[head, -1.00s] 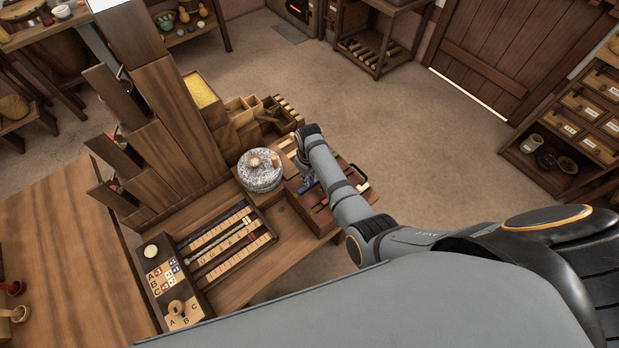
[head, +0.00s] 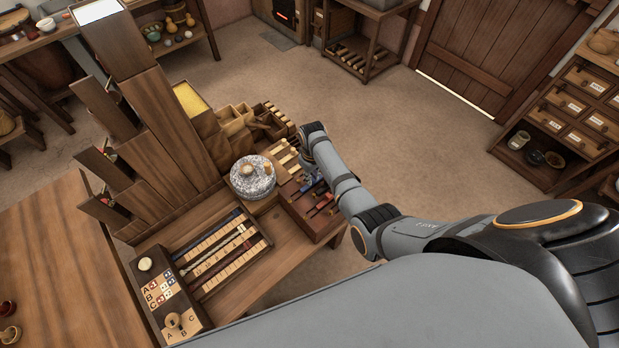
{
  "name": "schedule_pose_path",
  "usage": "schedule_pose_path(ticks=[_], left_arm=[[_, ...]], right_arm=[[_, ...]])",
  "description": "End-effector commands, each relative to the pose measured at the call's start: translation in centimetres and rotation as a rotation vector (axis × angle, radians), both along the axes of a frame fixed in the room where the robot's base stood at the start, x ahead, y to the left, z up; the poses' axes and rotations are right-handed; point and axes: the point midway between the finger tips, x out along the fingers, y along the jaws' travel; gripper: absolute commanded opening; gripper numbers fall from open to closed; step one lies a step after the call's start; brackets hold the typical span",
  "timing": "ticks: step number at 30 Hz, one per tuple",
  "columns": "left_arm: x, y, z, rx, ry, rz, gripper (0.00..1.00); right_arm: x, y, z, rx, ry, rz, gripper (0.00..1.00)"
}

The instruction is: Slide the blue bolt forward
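A dark wooden box (head: 311,229) stands at the far right end of the low bench, with small blue and red pieces on its top. A blue piece (head: 303,188), which looks like the blue bolt, lies near the top's upper left, with red pieces below and right of it. My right arm comes in from the right and reaches over the box's right side. My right gripper (head: 312,178) is at the arm's far end, close to the blue piece. The wrist hides most of its fingers, so opening and contact cannot be told. My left gripper is out of view.
A grey round millstone (head: 252,177) stands just left of the box. A board with striped scales (head: 222,262) and a lettered panel (head: 163,293) lie nearer on the bench. Tall wooden bins (head: 165,105) rise at the left. The floor (head: 400,130) beyond is open.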

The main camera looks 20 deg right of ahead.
Motion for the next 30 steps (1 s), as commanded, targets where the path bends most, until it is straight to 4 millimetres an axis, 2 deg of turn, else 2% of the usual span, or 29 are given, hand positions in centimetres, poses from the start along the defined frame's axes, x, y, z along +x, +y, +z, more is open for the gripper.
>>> schedule_pose_path(ticks=[1, 4, 14, 17, 24, 30], left_arm=[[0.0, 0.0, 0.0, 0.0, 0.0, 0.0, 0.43], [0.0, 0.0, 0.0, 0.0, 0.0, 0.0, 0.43], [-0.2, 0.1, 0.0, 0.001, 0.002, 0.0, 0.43], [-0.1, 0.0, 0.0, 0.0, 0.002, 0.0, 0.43], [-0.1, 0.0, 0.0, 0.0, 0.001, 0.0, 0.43], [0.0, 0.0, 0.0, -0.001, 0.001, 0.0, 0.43]], right_arm=[[0.2, -0.3, 0.1, -0.006, -0.005, -0.001, 0.24], [0.2, -0.2, 0.1, -0.004, -0.005, -0.001, 0.38], [0.1, 0.0, 0.4, 0.0, -0.002, -0.001, 0.38], [0.2, 0.0, 1.7, -0.001, -0.004, -0.001, 0.38], [0.2, -0.1, 7.5, -0.001, -0.007, -0.002, 0.38], [0.2, -0.2, 11.0, -0.001, -0.004, -0.002, 0.38]])
